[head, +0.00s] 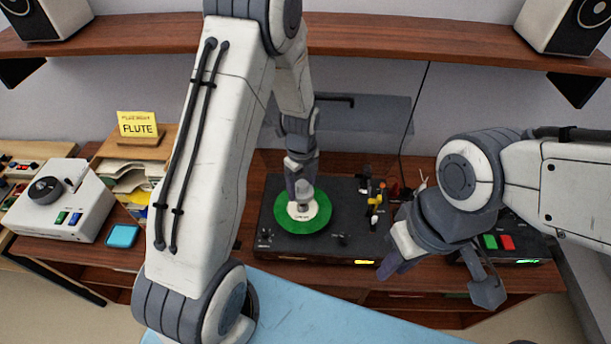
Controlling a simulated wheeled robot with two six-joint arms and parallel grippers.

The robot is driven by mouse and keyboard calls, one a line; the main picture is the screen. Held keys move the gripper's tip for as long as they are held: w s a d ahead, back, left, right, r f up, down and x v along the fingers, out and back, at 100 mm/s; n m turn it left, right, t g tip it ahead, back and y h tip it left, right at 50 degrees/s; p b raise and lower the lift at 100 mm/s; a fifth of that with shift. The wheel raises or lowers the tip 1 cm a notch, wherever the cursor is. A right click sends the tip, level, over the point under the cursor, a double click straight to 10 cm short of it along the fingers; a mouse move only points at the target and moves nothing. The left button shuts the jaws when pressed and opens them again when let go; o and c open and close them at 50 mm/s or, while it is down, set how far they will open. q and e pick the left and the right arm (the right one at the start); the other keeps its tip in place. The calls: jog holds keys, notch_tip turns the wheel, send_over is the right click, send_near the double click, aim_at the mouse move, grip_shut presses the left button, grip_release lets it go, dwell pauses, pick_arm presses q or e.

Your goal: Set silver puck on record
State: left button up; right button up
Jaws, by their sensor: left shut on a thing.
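The green record (282,213) with a pale label lies on the dark turntable (335,242) in the middle of the wooden desk. My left gripper (302,193) points down over the record's label and is shut on the silver puck (303,207). The puck is small and grey, and my gripper partly hides it. It is at the record's centre; I cannot tell whether it touches the label. My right gripper (439,278) is open and empty, in front of the turntable's right side, its fingers wide apart.
Several small knobs and the tonearm parts (374,200) stand on the turntable's right. A dark box with green and red buttons (506,242) is behind my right gripper. A white device (60,205), a blue square (122,236) and a FLUTE sign (138,124) are left.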

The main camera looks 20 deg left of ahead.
aim_at(302, 205)
pick_arm(q)
jog(key=shift+w, duration=0.2)
jog(key=shift+f+b, duration=1.35)
jog(key=shift+f, duration=0.25)
jog(key=shift+f+b, duration=0.45)
jog(key=shift+f, duration=0.2)
jog(key=shift+f+b, duration=0.95)
jog(key=shift+f, duration=0.45)
dwell(0.3)
jog(key=o, duration=1.5)
jog(key=shift+r, duration=0.1)
jog(key=shift+r+p, duration=2)
jog(key=shift+r, duration=0.4)
